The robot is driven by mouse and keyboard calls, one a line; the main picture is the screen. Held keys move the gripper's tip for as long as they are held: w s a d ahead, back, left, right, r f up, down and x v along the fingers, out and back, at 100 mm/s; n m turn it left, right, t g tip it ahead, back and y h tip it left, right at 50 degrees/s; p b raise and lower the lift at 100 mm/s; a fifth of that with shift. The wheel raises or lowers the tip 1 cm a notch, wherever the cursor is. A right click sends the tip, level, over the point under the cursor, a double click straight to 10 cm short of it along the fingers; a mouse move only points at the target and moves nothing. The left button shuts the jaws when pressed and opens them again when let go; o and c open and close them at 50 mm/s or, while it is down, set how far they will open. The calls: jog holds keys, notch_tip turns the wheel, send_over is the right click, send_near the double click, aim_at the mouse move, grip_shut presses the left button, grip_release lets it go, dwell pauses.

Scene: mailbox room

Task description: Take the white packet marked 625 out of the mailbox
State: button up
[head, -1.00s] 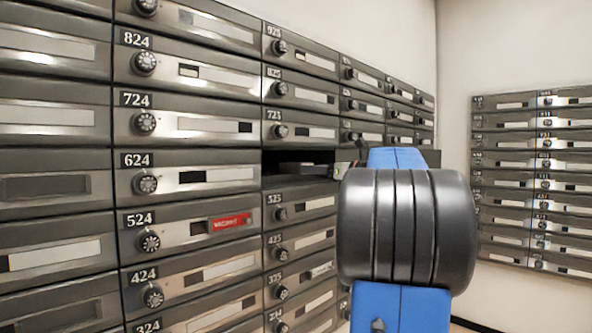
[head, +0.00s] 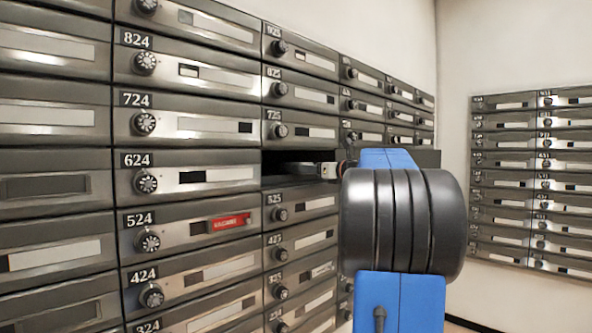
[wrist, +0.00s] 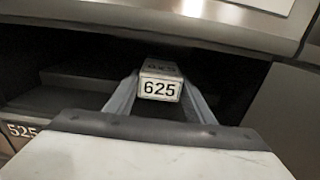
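The white packet marked 625 (wrist: 160,87) lies inside an open, dark mailbox slot (wrist: 75,80), its numbered end facing the wrist camera. My gripper (wrist: 160,95) reaches into this slot, with one pale finger on each side of the packet. The fingers stand apart; I cannot tell whether they touch its sides. In the head view my gripper (head: 325,169) enters the dark slot (head: 276,163) below box 725 from the right.
Shut mailboxes with dials surround the slot; box 624 (head: 187,173) is to its left and box 525 (head: 318,203) below. A dark panel (head: 430,158) shows behind my arm. Another bank of mailboxes (head: 530,180) hangs on the right wall.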

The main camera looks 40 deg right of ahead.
jog(key=c, duration=0.4)
jog(key=shift+r, duration=0.3)
jog(key=s+d, duration=0.1)
jog(key=s, duration=1.4)
jog(key=shift+w+d, duration=0.1)
jog(key=w, duration=0.7)
jog(key=w+a, duration=0.1)
jog(key=w, duration=0.3)
jog(key=shift+w, duration=0.35)
jog(key=shift+s, duration=0.1)
